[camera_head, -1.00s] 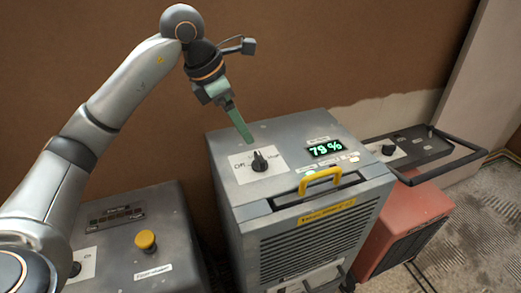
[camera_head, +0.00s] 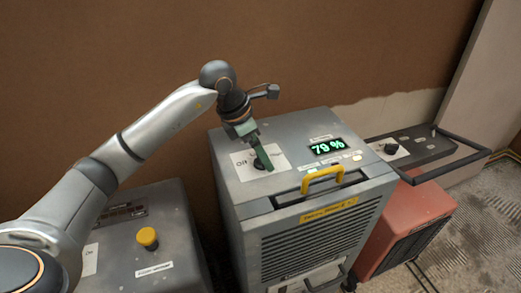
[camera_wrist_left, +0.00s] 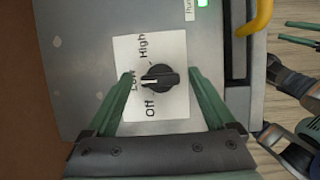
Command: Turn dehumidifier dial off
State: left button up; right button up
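The dehumidifier (camera_head: 300,190) is a grey box with a green display reading 79%. Its black dial (camera_wrist_left: 160,77) sits on a white label (camera_wrist_left: 125,55) marked Off, Low and High. The dial's white mark points left in the left wrist view, toward Low. My left gripper (camera_wrist_left: 160,74) is open, with one green finger on each side of the dial and a gap to it on both sides. In the head view the left gripper (camera_head: 265,166) hides most of the dial. Green fingers, seemingly my right gripper (camera_wrist_left: 300,33), show at the wrist view's right edge.
A grey machine with a yellow button (camera_head: 147,237) is at the left. A red machine (camera_head: 412,217) with a black bar handle is at the right. A brown wall is close behind.

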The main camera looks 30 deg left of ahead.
pick_arm(q)
jog(key=c, duration=1.3)
jog(key=shift+n, duration=0.4)
jog(key=n+y, duration=0.1)
jog(key=n, duration=0.1)
jog(key=n+t+y, duration=0.1)
jog(key=n, duration=0.2)
jog(key=shift+d+b, duration=0.1)
jog(key=shift+b, duration=0.2)
jog(key=n+y, duration=0.1)
jog(key=n, duration=0.2)
jog(key=shift+n+y+b, duration=0.45)
jog(key=shift+n+y, duration=0.25)
jog(key=shift+n, duration=0.8)
jog(key=o, duration=1.4)
jog(key=shift+c, duration=0.2)
